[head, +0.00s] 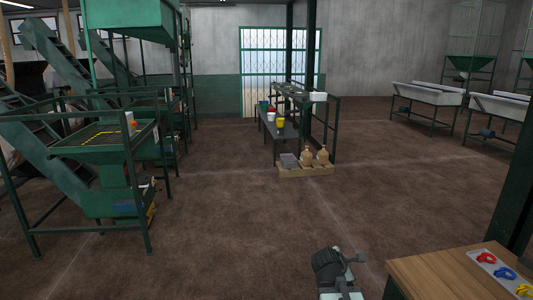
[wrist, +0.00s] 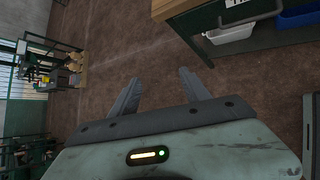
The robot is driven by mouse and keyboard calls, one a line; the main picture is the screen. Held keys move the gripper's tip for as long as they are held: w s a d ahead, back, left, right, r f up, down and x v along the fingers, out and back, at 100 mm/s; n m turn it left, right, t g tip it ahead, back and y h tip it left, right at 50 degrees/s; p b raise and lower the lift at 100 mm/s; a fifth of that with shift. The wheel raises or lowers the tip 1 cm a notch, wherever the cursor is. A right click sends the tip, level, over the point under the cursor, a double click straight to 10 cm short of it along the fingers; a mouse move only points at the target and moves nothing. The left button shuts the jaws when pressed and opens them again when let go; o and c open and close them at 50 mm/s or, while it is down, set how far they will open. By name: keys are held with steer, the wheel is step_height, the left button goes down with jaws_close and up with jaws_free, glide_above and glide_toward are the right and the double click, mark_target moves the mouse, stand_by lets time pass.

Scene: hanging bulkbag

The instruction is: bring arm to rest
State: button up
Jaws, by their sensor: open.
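My gripper (wrist: 158,98) shows in the wrist view with its two dark fingers spread apart. It is open and nothing is between the fingers. Beyond them is bare brown floor. In the head view, part of my arm shows at the bottom centre, just left of a wooden-topped table (head: 425,275); the fingers cannot be made out clearly there. The wrist view is turned sideways, with the far room at its left.
A tray (head: 480,262) with red, blue and yellow items lies on the wooden table. A green machine (head: 105,150) stands at the left. A shelf (head: 285,130) with cups stands mid-room behind a pallet (head: 305,171) with sacks. White troughs (head: 430,93) stand back right. The middle floor is clear.

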steer(key=s+a+f+m+g+y, duration=0.3)
steer(key=s+a+m, duration=0.3)
steer(key=a+m, duration=0.2)
steer(key=s+a+f+m+g+y, duration=0.3)
steer(key=s+a+f+m+y, duration=0.1)
steer(key=a+m, duration=0.5)
steer(key=shift+s+a+f+m+g, duration=0.3)
steer(key=shift+s+f+m, duration=0.15)
steer(key=shift+s+m, duration=0.7)
